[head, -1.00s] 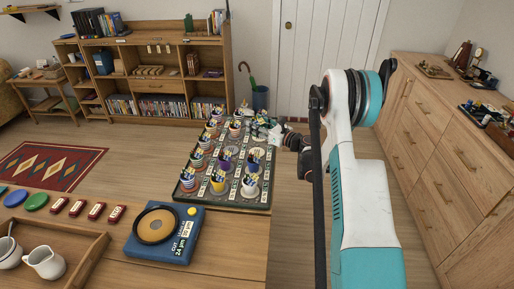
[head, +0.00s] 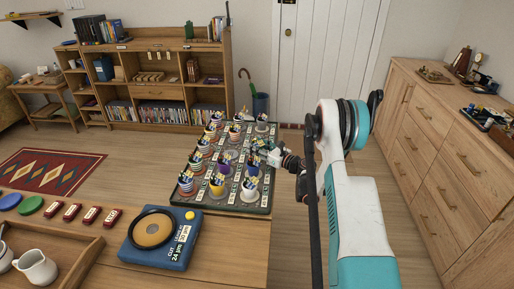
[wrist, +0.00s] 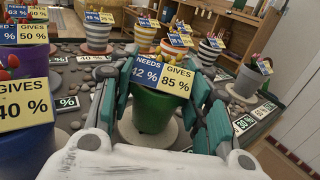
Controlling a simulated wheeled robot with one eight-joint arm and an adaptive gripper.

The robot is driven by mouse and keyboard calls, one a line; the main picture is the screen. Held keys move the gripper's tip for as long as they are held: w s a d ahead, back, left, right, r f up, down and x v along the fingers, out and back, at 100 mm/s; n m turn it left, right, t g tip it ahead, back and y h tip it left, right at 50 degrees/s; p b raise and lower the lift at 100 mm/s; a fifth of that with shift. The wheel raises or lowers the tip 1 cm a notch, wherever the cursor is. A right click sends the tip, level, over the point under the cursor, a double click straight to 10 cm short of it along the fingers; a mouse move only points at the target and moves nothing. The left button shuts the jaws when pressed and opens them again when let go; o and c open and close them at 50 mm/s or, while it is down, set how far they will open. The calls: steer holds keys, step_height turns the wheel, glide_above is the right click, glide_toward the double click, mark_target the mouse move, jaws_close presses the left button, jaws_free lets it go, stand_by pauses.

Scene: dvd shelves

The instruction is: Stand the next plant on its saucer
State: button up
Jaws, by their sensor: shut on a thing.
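My gripper (wrist: 162,92) is shut on a green pot (wrist: 152,114), one teal finger on each side. The pot's label (wrist: 162,76) reads NEEDS 42 %, GIVES 85 %. The pot looks nearly upright. A round beige saucer (wrist: 166,149) shows beneath and around its base; I cannot tell whether they touch. In the head view my gripper (head: 268,156) is at the right side of the dark tray (head: 232,207), and the pot is hard to make out there.
Pebbles and percent plates lie between saucers. A table with a blue scale (head: 163,245) is in front; a drawer cabinet (head: 445,160) stands right.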

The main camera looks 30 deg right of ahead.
steer(key=shift+f, duration=0.1)
steer(key=o, duration=1.2)
steer(key=shift+s+d, duration=0.1)
steer(key=shift+p+v, duration=1.05)
steer(key=shift+v, duration=4.85)
